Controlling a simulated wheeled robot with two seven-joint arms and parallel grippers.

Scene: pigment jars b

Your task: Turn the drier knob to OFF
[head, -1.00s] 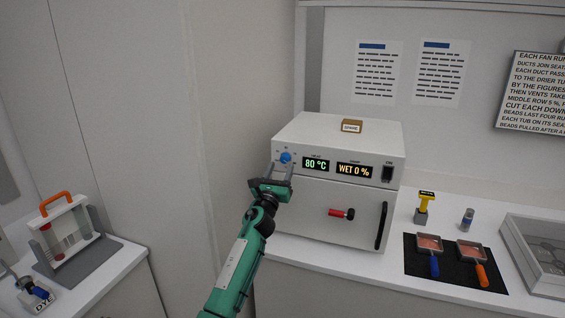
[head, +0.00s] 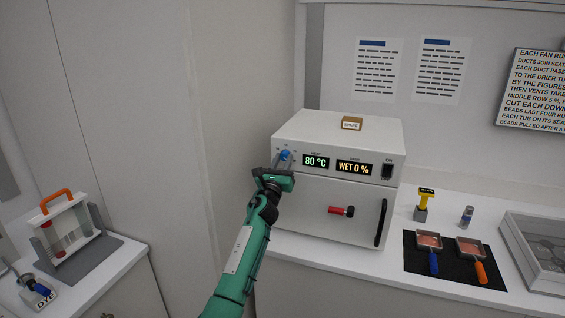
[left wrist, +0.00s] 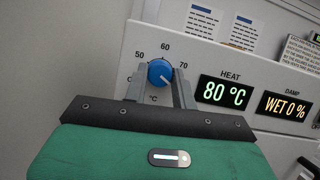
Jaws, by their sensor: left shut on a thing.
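The white drier (head: 345,139) stands on the counter, with a blue knob (head: 285,155) at the left of its panel. In the left wrist view the knob (left wrist: 158,68) shows a pale pointer mark on its lower right. Marks 50, 60 and 70 stand around it; the marks lower down are hidden by the fingers. My left gripper (head: 284,161) is shut on the knob, one grey finger on each side. The heat display (head: 316,161) reads 80 °C and the damp display (head: 354,169) reads WET 0 %. My right gripper is not in view.
A black switch (head: 387,171) is at the panel's right. The drier door has a red-ended latch (head: 341,211) and a black handle (head: 381,223). A small box (head: 352,123) sits on top. Two handled pans (head: 429,241) lie on a black mat (head: 452,277) to the right.

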